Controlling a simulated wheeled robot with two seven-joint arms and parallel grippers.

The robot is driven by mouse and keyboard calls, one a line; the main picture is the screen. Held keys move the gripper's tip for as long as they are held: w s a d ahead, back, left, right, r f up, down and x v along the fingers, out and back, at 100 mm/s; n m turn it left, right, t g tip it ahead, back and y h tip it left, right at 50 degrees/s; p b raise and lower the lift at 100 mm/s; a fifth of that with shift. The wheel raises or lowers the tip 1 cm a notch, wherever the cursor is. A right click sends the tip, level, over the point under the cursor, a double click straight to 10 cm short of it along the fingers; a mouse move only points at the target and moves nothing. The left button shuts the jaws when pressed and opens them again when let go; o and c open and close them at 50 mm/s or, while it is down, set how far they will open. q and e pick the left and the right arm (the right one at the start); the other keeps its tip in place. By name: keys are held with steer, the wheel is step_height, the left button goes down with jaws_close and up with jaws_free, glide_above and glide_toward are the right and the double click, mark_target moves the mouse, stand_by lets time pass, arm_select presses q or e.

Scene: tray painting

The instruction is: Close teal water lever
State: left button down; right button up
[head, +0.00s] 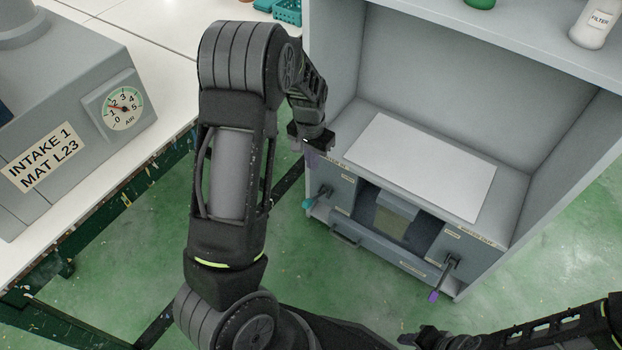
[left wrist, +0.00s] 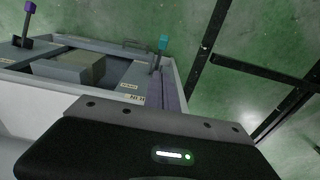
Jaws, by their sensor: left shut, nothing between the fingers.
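The teal lever (head: 309,203) is on the left end of the grey cabinet's front panel, its handle sticking outward. In the left wrist view its teal tip (left wrist: 163,43) shows on a dark stem just beyond my fingers. My left gripper (head: 313,156) is above the cabinet's left front corner, over the lever and apart from it in the head view. Its fingers (left wrist: 164,92) are shut with nothing between them. A similar purple lever (head: 434,296) is at the panel's right end and also shows in the left wrist view (left wrist: 30,8). My right gripper (head: 425,338) is partly visible at the bottom edge; its fingers are unclear.
A white sheet (head: 422,166) lies on the cabinet top, below a shelf holding a filter bottle (head: 595,24). An open recess (head: 394,220) and a drawer front lie between the levers. A grey intake box with an air gauge (head: 124,105) stands on the left bench.

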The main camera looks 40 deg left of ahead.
arm_select(q)
steer(key=b, duration=0.3)
glide_above(310, 199)
steer(key=w, duration=0.2)
steer(key=f, duration=1)
steer(key=shift+s, duration=0.25)
steer(key=shift+s+f+b, duration=0.15)
steer(key=shift+s+f, duration=0.2)
steer(key=shift+f, duration=0.2)
steer(key=shift+s+f+b, duration=0.15)
steer(key=shift+s+f, duration=0.15)
steer(key=shift+f, duration=0.25)
steer(key=shift+s+f, duration=0.3)
steer(key=shift+f, duration=0.2)
